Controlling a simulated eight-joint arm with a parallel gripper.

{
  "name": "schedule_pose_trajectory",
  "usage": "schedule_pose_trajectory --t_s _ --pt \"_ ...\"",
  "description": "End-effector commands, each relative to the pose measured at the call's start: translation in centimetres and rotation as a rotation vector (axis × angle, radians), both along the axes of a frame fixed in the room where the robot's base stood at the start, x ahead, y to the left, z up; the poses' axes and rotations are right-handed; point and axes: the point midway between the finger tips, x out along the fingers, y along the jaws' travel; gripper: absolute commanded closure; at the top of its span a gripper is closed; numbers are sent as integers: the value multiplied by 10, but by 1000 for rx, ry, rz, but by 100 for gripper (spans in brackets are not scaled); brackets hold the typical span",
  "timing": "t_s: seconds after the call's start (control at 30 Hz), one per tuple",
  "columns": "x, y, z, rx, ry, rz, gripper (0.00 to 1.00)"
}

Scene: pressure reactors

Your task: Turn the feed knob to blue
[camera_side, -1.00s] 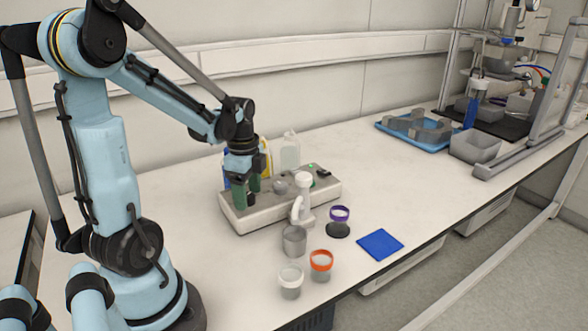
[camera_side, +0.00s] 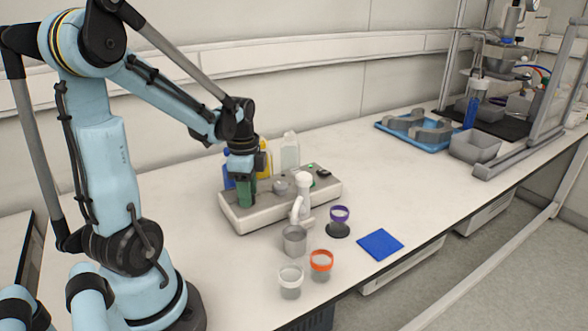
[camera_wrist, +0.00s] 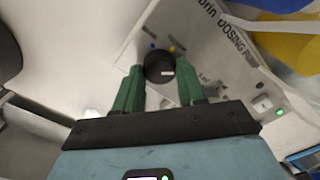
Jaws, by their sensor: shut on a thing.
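The feed knob (camera_wrist: 159,64) is a round black knob on the white dosing pump (camera_wrist: 215,60). It sits between the green fingers of my gripper (camera_wrist: 160,84), which is shut on it. A small blue dot (camera_wrist: 152,45) and a yellow dot (camera_wrist: 172,49) lie on the panel beyond the knob. A small pale mark shows on the knob's right side; I cannot tell for sure which dot the knob points to. In the side view my gripper (camera_side: 246,192) reaches down onto the left end of the pump (camera_side: 270,212), and its fingers hide the knob.
Behind the pump stand a yellow bottle (camera_side: 264,160) and a clear white bottle (camera_side: 290,152).

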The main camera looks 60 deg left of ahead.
Motion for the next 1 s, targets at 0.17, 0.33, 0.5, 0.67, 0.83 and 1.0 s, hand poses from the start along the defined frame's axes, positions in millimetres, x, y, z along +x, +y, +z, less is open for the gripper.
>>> schedule_pose_trajectory --t_s 0.17,0.33,0.5,0.67,0.83,1.0 --pt "0 1 0 0 0 163 91" --pt "0 1 0 0 1 326 91" --pt "0 1 0 1 1 487 91" --pt "0 2 0 1 1 639 91" --pt "0 2 0 0 1 801 91" --pt "0 2 0 0 1 962 91"
